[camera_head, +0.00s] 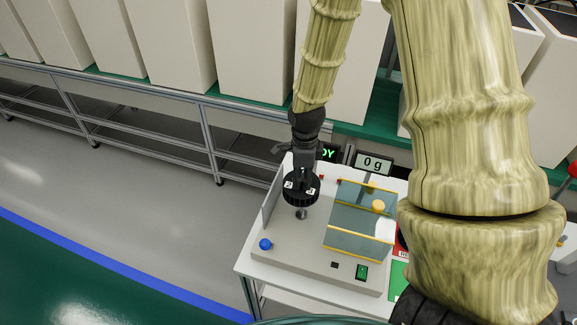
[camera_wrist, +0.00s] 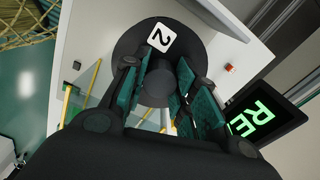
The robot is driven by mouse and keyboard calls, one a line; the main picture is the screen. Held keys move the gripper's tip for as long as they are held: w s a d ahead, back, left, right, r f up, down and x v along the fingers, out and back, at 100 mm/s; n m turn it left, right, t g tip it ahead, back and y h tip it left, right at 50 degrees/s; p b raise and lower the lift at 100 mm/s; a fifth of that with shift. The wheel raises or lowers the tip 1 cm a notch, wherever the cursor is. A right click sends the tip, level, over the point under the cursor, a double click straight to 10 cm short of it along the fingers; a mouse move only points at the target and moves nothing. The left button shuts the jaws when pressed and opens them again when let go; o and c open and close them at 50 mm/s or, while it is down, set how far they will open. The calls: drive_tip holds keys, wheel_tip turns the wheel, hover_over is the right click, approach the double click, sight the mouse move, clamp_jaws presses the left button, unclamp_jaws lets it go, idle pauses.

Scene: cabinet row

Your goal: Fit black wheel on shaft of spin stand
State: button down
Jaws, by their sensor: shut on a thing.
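The black wheel (camera_head: 300,198) is a dark disc with white numbered labels. In the wrist view the wheel (camera_wrist: 205,42) shows a label "2" and a raised central hub. My gripper (camera_head: 302,176) is above the wheel, pointing down. In the wrist view my gripper (camera_wrist: 160,80) has its teal-padded fingers shut on the hub. The spin stand (camera_head: 290,255) is a light grey housing on a white table. A short metal shaft end (camera_head: 301,214) shows just below the wheel. I cannot tell whether the wheel is around the shaft or above it.
A clear guard with yellow edges (camera_head: 360,204) stands right of the wheel. A blue knob (camera_head: 265,244) and green switch (camera_head: 362,272) are at the front. A "0 g" display (camera_head: 374,163) stands behind, and a green-lettered display (camera_wrist: 258,115) is near my gripper.

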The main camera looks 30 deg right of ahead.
sight(304, 192)
drive_tip(key=shift+s+r, duration=0.45)
drive_tip(key=shift+s, duration=0.4)
drive_tip(key=s, duration=0.2)
drive_tip(key=shift+s+r+t, duration=0.3)
drive_tip(key=shift+s+r, duration=0.05)
drive_tip(key=shift+f, duration=0.2)
drive_tip(key=w+f+b, duration=0.1)
drive_tip(key=w+f, duration=0.3)
drive_tip(key=f, duration=0.1)
drive_tip(key=shift+w, duration=0.2)
drive_tip(key=s, duration=0.1)
drive_tip(key=s+b, duration=0.1)
drive_tip(key=shift+s+f, duration=0.3)
drive_tip(key=shift+s+r, duration=0.2)
drive_tip(key=shift+s, duration=0.1)
drive_tip(key=shift+w+f, duration=0.35)
drive_tip(key=shift+w, duration=0.15)
drive_tip(key=shift+w+f, duration=0.15)
drive_tip(key=shift+w, duration=0.3)
drive_tip(key=shift+a+f, duration=0.1)
drive_tip(key=shift+s+p, duration=0.25)
drive_tip(key=shift+p, duration=0.3)
